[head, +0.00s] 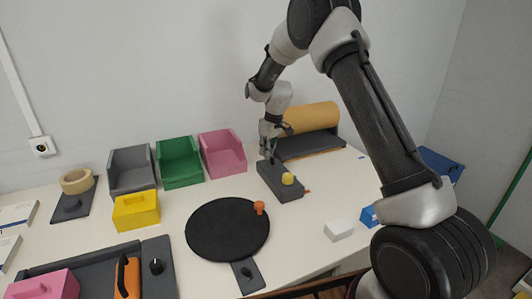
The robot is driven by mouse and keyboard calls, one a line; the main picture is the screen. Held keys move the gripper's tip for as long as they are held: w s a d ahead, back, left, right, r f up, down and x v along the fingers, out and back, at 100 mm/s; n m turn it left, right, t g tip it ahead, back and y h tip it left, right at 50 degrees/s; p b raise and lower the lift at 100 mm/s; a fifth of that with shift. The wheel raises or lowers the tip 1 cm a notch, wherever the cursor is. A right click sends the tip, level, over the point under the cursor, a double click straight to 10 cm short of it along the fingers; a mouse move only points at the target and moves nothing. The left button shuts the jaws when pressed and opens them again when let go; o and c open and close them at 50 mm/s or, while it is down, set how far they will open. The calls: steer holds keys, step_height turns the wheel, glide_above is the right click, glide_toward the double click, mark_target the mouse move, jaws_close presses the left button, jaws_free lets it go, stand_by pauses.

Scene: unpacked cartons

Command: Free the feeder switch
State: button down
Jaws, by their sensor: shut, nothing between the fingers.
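I cannot tell whether the fingertips touch the block. A black round disc (220,232) with an orange peg (259,207) lies in front, overlapping a dark plate (248,277) with a small dark knob.
Grey (131,178), green (180,171) and pink (222,160) bins stand at the back. A tan roll (311,117) sits behind my gripper. A yellow box (136,212), a dark tray (85,272) and a white block (339,230) also stand on the table. My arm hides part of the right side.

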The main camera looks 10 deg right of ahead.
mark_target(269, 165)
steer(key=t, duration=0.1)
steer(key=s+t, duration=0.1)
steer(key=s+r+t, duration=0.1)
steer(key=shift+d+t+y, duration=0.25)
steer(key=shift+t+y, duration=0.15)
steer(key=shift+r, duration=0.15)
steer(key=shift+r, duration=0.7)
steer(key=shift+r, duration=0.1)
steer(key=shift+s+r, duration=0.15)
steer(key=shift+r, duration=0.15)
steer(key=v, duration=1.1)
